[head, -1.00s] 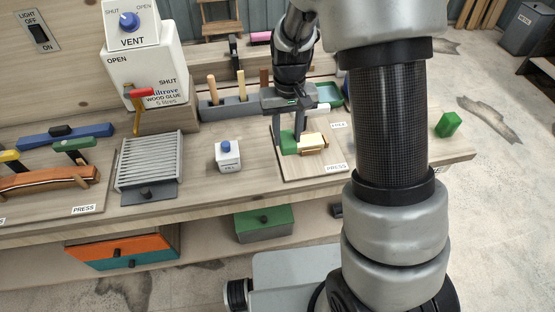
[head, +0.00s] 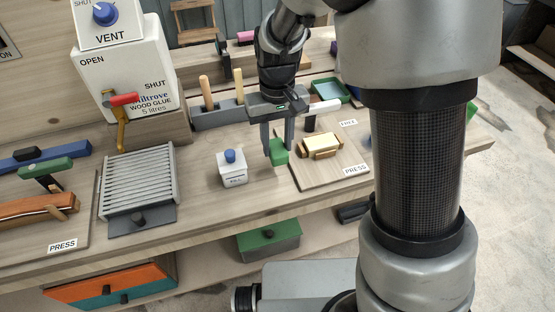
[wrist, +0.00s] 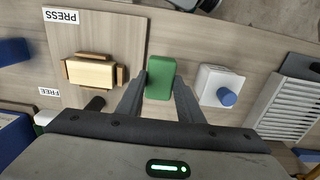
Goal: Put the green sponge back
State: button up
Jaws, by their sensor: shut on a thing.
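A green sponge (head: 278,152) is between the fingers of my gripper (head: 277,148), which is shut on it. It also shows in the wrist view (wrist: 161,77), upright between both fingertips (wrist: 158,92). In the head view it sits between the white box with a blue knob (head: 232,168) on its left and the PRESS board (head: 308,180) on its right. The board carries a pale block (head: 321,145) in a wooden holder. I cannot tell whether the sponge touches the bench.
A grey ribbed rack (head: 138,182) and a white glue container (head: 128,75) stand to the left. A grey block holding wooden-handled tools (head: 215,117) and a teal tray (head: 331,90) are behind. Bare bench (head: 200,215) lies along the front edge.

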aim_at(277, 156)
jog(key=shift+f+b, duration=0.35)
jog(key=shift+f, duration=2.2)
jog(key=shift+f, duration=0.1)
jog(key=o, duration=1.1)
notch_tip(277, 156, up, 12)
jog(key=shift+r+p, duration=0.2)
jog(key=shift+p, duration=0.75)
jog(key=s+d+r+m+t, duration=0.1)
jog(key=s+d+r+t, duration=0.1)
jog(key=s+d+r, duration=0.4)
jog(key=s+d+r+m+t, duration=0.2)
jog(key=s+d+r, duration=0.4)
jog(key=s, duration=0.4)
jog(key=shift+s+d+r+t, duration=0.25)
jog(key=shift+s+r+t, duration=0.05)
jog(key=shift+t, duration=0.5)
